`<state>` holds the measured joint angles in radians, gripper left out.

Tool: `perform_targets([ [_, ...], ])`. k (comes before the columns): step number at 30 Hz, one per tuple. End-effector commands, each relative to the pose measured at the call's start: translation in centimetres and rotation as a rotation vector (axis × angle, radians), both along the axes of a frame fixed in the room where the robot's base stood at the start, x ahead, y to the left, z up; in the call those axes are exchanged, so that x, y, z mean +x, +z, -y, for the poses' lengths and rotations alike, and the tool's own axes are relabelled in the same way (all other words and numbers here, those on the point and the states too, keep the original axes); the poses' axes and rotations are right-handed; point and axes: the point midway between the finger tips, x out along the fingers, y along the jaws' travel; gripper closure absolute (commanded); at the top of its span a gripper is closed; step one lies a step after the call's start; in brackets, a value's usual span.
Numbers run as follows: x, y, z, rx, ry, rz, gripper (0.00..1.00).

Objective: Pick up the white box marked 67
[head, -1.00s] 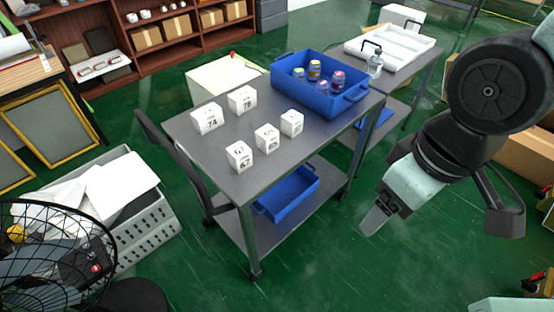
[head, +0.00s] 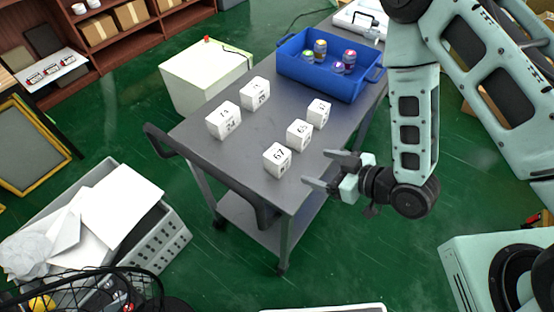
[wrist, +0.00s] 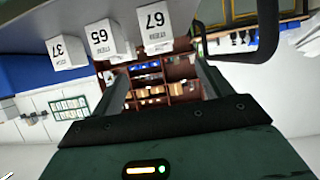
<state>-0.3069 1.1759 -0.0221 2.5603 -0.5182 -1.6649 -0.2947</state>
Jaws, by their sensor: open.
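The white box marked 67 (head: 277,160) stands on the grey cart top (head: 245,150), near its front right corner. A white box marked 65 (head: 299,134) stands just behind box 67. It also shows in the wrist view (wrist: 107,41), left of box 67.
A box marked 37 (wrist: 67,53) stands beyond box 65; it is also in the head view (head: 318,113). Two more white boxes (head: 223,121) (head: 255,94) stand further left. A blue bin (head: 300,73) with several jars is at the cart's back. The cart handle (head: 158,140) is at left.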

Motion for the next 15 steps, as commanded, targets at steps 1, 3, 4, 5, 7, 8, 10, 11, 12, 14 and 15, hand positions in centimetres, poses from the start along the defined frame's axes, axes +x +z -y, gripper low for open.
perform_targets([
  [1,-0.2,-0.2,0.2,0.013,-0.003,0.007,0.22],
  [3,-0.2,-0.3,0.2,0.027,-0.004,0.017,0.22],
  [4,-0.1,-0.4,0.1,0.029,-0.005,0.02,0.22],
  [5,0.0,-0.5,0.0,0.031,-0.005,0.022,0.22],
  [7,0.4,-0.9,-0.4,0.033,-0.005,0.026,0.22],
  [8,0.6,-1.1,-0.6,0.034,-0.005,0.026,0.22],
  [10,1.0,-1.4,-1.2,0.033,-0.003,0.028,0.22],
  [11,1.2,-1.6,-1.4,0.034,-0.004,0.027,0.22],
  [12,1.4,-1.7,-1.7,0.034,-0.005,0.026,0.22],
  [14,1.8,-2.0,-2.1,0.033,-0.004,0.026,0.22],
  [15,2.1,-2.1,-2.4,0.034,-0.004,0.027,0.22],
])
